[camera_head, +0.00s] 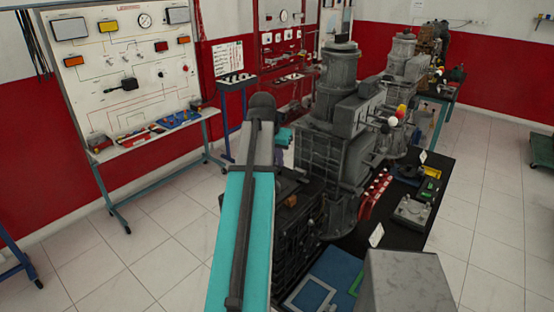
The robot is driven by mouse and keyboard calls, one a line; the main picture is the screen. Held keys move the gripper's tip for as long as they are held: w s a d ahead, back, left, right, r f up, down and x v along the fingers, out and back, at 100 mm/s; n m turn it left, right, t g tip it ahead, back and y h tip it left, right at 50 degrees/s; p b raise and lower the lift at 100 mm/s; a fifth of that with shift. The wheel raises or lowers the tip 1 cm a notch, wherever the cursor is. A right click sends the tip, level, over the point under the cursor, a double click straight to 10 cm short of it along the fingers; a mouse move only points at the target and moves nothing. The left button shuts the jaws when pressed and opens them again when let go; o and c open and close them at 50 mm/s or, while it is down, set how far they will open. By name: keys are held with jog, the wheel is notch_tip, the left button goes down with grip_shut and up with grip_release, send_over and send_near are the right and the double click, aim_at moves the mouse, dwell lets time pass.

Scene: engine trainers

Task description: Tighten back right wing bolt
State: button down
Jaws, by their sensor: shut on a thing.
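A grey engine trainer (338,115) stands on a black-topped bench just right of my arm. Its tall finned body and side housing show clearly. I cannot pick out the back right wing bolt; it is too small or hidden.
More engine trainers (408,60) stand in a row behind. The bench (409,235) carries a red slotted rack (375,194), a grey plate part (411,212) and a blue tray (337,268). A wall-side trainer board (128,72) stands left. The tiled floor between is clear.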

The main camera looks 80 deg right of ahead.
jog(key=shift+m, duration=0.3)
jog(key=shift+w+d+m+g+b, duration=0.1)
jog(key=shift+m+g+b, duration=0.45)
jog(key=shift+m, duration=0.65)
jog(key=c, duration=1.8)
grip_release()
jog(key=shift+o, duration=0.2)
jog(key=shift+r, duration=0.1)
